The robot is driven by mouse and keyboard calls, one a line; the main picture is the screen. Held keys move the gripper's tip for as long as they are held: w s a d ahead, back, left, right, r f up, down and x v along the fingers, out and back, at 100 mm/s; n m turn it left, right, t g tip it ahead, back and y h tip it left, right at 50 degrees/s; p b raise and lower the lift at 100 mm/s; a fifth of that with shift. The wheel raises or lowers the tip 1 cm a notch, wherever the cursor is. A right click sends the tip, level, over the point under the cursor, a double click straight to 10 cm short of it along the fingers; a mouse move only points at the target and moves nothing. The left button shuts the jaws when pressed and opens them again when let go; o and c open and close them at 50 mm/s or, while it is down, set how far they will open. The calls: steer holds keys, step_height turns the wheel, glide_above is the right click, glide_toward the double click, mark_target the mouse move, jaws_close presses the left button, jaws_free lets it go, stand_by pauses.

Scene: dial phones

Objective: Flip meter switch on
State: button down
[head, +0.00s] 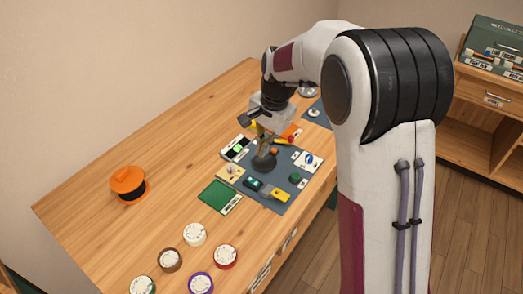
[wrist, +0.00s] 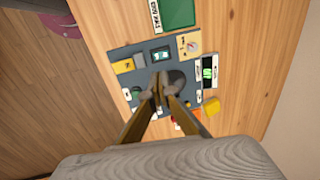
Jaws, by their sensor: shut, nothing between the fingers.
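A grey-blue panel (head: 270,205) lies on the wooden table and carries several small devices. I cannot tell for sure which part is the meter switch. A white unit with a lit green display (head: 238,148) is at the panel's left edge; it also shows in the wrist view (wrist: 208,73). A cream dial gauge (head: 230,172) sits beside it, also in the wrist view (wrist: 189,44). A dark device with a teal screen (head: 253,183) is at the front. My gripper (wrist: 159,88) is shut and empty, pointing down over the panel's middle. Its fingers hide part of the panel.
A dark round piece (wrist: 177,80) is close to my fingertips. A yellow block (head: 282,195) is at the panel's front right, a green board (head: 219,196) at its front left. An orange spool (head: 128,184) and several round dials (head: 195,235) stand left and front. Bare table lies between.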

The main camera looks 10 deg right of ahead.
mark_target(250, 179)
steer(key=shift+w+a+r, duration=0.3)
steer(key=shift+w+a, duration=0.15)
steer(key=shift+a, duration=0.05)
steer(key=shift+f, duration=0.1)
stand_by(0.3)
steer(key=f, duration=0.4)
steer(key=w+a+f, duration=0.1)
steer(key=f, duration=0.7)
steer(key=shift+w+a+f, duration=0.25)
steer(key=shift+w+a, duration=0.05)
steer(key=shift+a, duration=0.1)
steer(key=shift+w+f, duration=0.1)
steer(key=shift+f, duration=0.45)
steer(key=shift+a+f, duration=0.1)
